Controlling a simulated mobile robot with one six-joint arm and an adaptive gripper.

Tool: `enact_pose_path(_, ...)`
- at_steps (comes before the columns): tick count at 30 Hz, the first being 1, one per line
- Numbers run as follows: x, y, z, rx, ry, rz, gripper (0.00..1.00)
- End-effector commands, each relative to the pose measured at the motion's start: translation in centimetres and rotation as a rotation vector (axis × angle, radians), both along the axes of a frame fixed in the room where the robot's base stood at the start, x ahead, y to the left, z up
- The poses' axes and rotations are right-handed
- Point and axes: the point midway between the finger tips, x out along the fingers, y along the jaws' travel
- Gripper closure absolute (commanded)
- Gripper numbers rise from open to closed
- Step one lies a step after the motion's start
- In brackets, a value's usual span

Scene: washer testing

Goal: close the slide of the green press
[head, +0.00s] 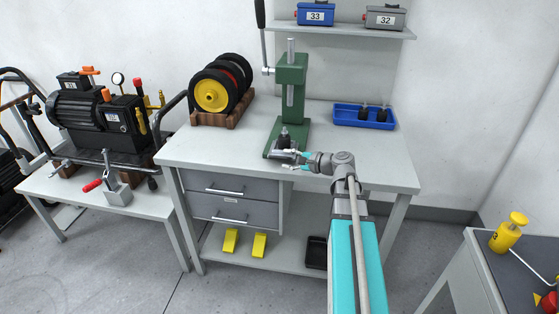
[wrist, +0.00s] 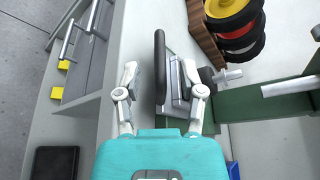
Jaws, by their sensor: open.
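The green press (head: 291,85) stands on the workbench, with a long black-gripped lever at its upper left and a shiny vertical ram. At the foot of the press is the slide (head: 285,154), with a small dark part above it. In the wrist view the slide (wrist: 180,80) shows as a metal block with an upright black bar (wrist: 160,65) at its front. My gripper (head: 291,160) is at the slide's front. In the wrist view my gripper (wrist: 161,78) is open, its fingers on either side of the black bar. Contact cannot be told.
The workbench (head: 225,150) has drawers below. A blue tray (head: 350,122) with dark parts lies to the right. The bench front right is mostly clear.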

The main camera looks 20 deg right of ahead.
Motion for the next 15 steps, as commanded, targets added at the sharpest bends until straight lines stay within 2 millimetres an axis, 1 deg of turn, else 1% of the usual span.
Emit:
enact_pose_path(1, 0.6, 0.4, -0.3, -0.001, 0.000, 0.002, 0.49)
enact_pose_path(6, 2.0, 1.4, -0.6, -0.001, -0.001, 0.000, 0.49)
enact_pose_path(10, 2.5, 1.9, -0.7, -0.001, -0.001, 0.000, 0.49)
enact_pose_path(15, 2.8, 2.1, -0.8, 0.000, 0.000, 0.000, 0.49)
